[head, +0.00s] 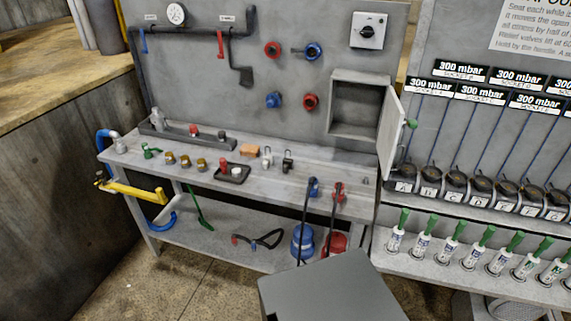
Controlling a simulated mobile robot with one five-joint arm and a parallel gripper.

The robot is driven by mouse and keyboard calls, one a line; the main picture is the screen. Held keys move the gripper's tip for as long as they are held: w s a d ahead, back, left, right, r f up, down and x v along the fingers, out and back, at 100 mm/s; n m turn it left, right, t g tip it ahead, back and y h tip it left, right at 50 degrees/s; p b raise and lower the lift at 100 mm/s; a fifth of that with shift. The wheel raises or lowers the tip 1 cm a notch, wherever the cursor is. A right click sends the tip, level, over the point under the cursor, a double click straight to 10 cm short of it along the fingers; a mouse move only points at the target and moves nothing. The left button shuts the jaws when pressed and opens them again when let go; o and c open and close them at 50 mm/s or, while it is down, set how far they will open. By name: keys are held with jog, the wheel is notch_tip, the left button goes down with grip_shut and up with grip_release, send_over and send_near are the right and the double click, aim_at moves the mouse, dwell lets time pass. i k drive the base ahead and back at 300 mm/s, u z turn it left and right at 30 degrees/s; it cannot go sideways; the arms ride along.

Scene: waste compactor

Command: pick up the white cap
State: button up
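A small white round piece (236,172), which looks like the white cap, sits in a shallow dark tray (233,180) on the grey workbench, right of the middle of its top. A red piece (224,164) stands just left of it in the same tray. The white piece is small in the view, so its exact shape is hard to tell. My gripper is not in view.
Brass fittings (185,160) stand left of the tray, and an orange block (249,150) lies behind it. The floor at lower left is clear.

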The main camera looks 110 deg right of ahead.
aim_at(237, 172)
jog(key=k, duration=1.45)
jog(key=z, duration=0.8)
jog(key=i, duration=1)
jog(key=u, duration=0.1)
